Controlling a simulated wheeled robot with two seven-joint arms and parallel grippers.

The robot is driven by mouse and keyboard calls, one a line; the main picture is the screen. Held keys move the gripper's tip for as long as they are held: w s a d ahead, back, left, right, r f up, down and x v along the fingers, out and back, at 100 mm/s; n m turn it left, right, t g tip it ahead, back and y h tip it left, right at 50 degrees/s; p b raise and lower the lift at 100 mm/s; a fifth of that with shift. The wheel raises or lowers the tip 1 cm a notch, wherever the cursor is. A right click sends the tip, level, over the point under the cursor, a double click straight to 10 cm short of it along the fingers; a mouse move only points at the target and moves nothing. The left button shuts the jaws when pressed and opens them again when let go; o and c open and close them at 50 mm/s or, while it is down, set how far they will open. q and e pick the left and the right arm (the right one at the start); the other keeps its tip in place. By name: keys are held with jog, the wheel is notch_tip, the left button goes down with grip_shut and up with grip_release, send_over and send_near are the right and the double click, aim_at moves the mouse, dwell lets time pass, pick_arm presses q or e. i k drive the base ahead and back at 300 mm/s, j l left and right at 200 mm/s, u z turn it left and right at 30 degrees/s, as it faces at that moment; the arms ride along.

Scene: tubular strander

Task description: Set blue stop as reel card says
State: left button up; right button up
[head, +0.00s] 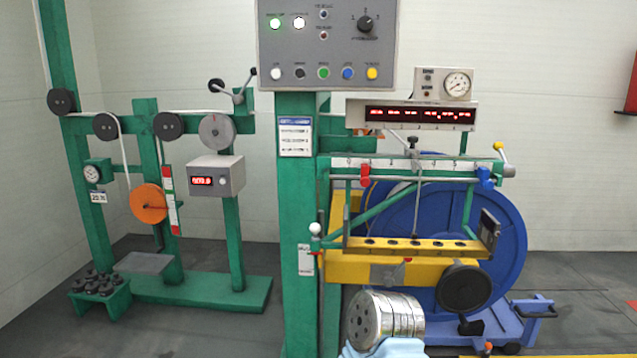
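The blue stop (485,177) sits near the right end of a white numbered scale bar (430,165), around the 5 mark. Its exact reading is too small to tell. A red stop (365,172) sits near the left end, just right of the 0. The large blue reel (507,225) stands behind the bar. A white card with a blue header (295,136) is on the green post; its print is unreadable, and I cannot tell whether it is the reel card. A dark plate (489,228) hangs before the reel, face unreadable.
A control panel (328,45) with knob and buttons tops the green post (297,230). A red-lit display (415,114) is above the scale. A yellow-topped lever (500,150) stands beside the blue stop. Silver discs (385,317) are low in front.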

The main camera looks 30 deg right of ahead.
aim_at(483, 173)
jog(key=z, duration=1.85)
